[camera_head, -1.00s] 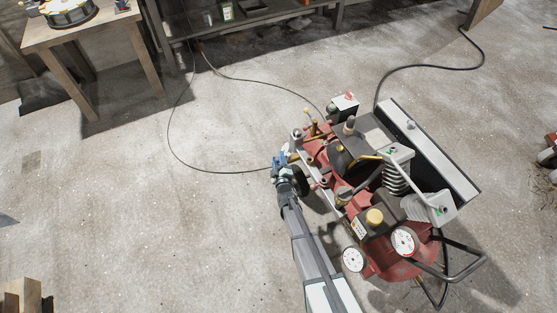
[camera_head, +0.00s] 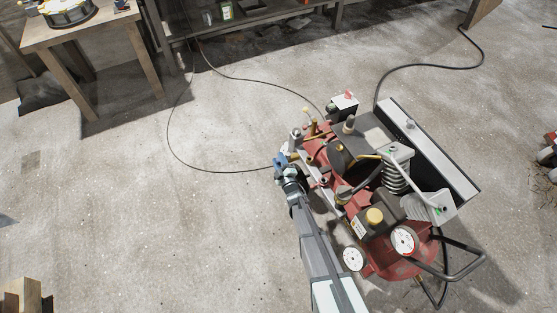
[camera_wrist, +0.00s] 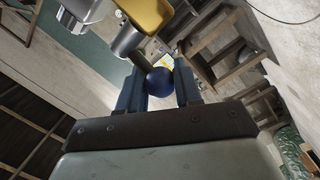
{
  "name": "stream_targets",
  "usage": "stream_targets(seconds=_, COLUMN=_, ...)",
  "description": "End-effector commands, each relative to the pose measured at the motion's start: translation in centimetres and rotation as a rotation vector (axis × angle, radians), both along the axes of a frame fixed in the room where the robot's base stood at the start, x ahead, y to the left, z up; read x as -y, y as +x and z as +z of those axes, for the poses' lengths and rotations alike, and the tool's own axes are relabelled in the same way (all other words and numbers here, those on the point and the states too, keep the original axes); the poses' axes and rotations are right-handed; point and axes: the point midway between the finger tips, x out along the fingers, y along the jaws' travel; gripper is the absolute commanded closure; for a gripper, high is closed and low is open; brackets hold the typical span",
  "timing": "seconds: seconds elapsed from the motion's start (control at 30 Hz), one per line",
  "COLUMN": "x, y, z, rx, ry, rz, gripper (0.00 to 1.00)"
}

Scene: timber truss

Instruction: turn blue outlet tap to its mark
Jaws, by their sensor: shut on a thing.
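In the wrist view the blue outlet tap shows as a round blue knob (camera_wrist: 160,81) on a dark stem. My gripper (camera_wrist: 160,88) has a finger on each side of the knob and is shut on it. In the head view my gripper (camera_head: 281,163) is at the left end of the red compressor (camera_head: 375,220), where the tap itself is mostly hidden by the gripper. I cannot make out the tap's mark in either view.
Metal fittings and a yellow part (camera_wrist: 147,14) sit close above the knob in the wrist view. Two white dial gauges (camera_head: 354,259) are at the compressor's front. A black hose (camera_head: 215,171) runs over the floor to the left.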

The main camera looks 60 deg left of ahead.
Motion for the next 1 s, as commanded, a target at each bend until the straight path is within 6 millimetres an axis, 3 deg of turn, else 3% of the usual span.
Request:
stream_targets(seconds=0.5, x=0.83, y=0.52, z=0.21, rx=-0.003, ry=0.004, rz=0.2, gripper=0.96)
stream_targets(seconds=0.93, x=0.97, y=0.46, z=0.14, rx=-0.005, ry=0.001, rz=0.219, gripper=0.96)
stream_targets(seconds=0.97, x=0.97, y=0.46, z=0.14, rx=-0.005, ry=0.001, rz=0.219, gripper=0.64)
stream_targets(seconds=1.0, x=0.97, y=0.46, z=0.13, rx=-0.005, ry=0.001, rz=0.219, gripper=0.6)
